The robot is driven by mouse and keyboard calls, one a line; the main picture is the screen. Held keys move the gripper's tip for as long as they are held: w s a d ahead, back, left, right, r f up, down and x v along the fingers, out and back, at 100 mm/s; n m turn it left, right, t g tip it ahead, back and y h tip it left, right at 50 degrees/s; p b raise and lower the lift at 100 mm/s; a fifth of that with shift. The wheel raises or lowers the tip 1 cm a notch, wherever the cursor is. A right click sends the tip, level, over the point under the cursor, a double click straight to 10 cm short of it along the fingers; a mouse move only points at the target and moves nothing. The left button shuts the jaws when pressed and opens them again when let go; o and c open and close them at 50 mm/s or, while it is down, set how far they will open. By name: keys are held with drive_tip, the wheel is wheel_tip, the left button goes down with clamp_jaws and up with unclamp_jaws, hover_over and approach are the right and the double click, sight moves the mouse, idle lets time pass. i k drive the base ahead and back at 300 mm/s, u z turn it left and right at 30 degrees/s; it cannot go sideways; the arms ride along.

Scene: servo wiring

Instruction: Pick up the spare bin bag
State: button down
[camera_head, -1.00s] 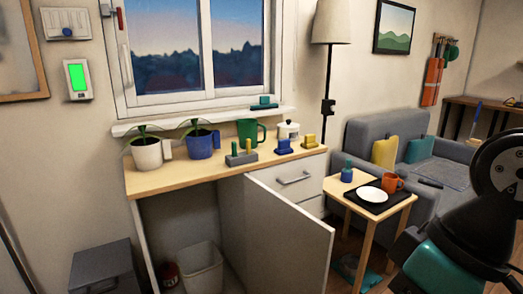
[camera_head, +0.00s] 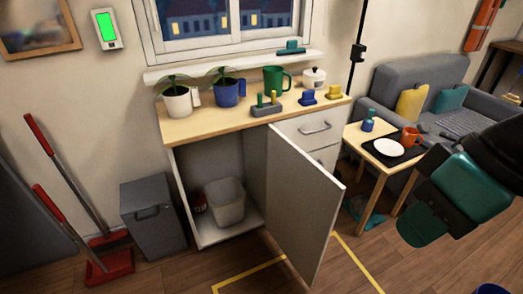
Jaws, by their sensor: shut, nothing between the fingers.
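I cannot make out a thing that is surely the spare bin bag. A white bin (camera_head: 225,203) stands inside the open cabinet (camera_head: 207,239). My gripper (camera_head: 422,230), teal and dark, is shut and empty at the right, in front of the side table and apart from these things.
The cabinet door (camera_head: 300,200) stands open into the room. A grey lidded box (camera_head: 153,217) and a red broom and dustpan (camera_head: 112,262) are at the left. The side table (camera_head: 358,139) holds a plate and an orange mug. Yellow tape (camera_head: 250,273) marks clear wooden floor in front.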

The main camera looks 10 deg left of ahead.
sight(227, 197)
drive_tip(key=k, duration=0.5)
drive_tip(key=u, duration=1)
drive_tip(key=i, duration=0.65)
drive_tip(key=u, duration=0.6)
drive_tip(key=i, duration=0.7)
drive_tip(key=z, duration=0.85)
drive_tip(key=i, duration=0.75)
drive_tip(key=z, duration=0.85)
